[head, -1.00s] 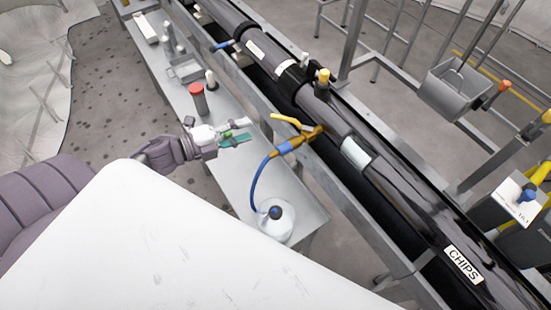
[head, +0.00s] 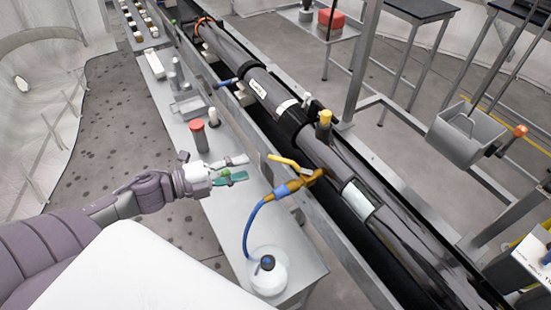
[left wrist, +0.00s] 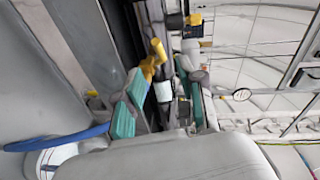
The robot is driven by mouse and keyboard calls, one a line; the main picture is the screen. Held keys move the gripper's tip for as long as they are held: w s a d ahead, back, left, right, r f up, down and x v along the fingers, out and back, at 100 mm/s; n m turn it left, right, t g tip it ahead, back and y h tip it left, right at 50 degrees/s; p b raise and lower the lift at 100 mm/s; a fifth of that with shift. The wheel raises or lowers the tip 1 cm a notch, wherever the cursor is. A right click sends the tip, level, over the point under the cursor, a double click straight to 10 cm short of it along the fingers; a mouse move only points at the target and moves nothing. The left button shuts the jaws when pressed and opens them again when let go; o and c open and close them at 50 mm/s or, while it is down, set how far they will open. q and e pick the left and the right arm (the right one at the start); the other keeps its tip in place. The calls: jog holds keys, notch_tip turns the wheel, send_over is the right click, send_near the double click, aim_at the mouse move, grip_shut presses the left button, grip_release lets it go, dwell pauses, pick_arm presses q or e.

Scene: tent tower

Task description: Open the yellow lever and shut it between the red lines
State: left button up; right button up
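The yellow lever (head: 290,163) sticks out toward the left from a brass valve (head: 295,186) on the side of the dark pipe. A blue hose joins the valve. My left gripper (head: 243,168) is open and empty, with teal finger pads, just left of the lever and apart from it. In the left wrist view the yellow lever (left wrist: 157,52) shows beyond the gap between the open fingers of the left gripper (left wrist: 160,92). I cannot make out any red lines. My right gripper is not in view.
The narrow metal bench (head: 235,215) below my left gripper holds a red-capped grey cylinder (head: 198,136) and a round white bottle (head: 267,272) fed by the hose. The long dark pipe (head: 325,155) and its metal frame run along the right of the bench.

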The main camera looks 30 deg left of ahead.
aim_at(277, 159)
pick_arm(q)
jog(key=p+x, duration=0.1)
jog(key=x, duration=0.8)
jog(key=shift+w+r+p, duration=0.1)
jog(key=shift+p, duration=0.2)
jog(key=shift+w+d, duration=0.2)
jog(key=shift+w, duration=0.05)
jog(key=shift+w+d, duration=0.25)
jog(key=shift+w, duration=0.05)
grip_shut()
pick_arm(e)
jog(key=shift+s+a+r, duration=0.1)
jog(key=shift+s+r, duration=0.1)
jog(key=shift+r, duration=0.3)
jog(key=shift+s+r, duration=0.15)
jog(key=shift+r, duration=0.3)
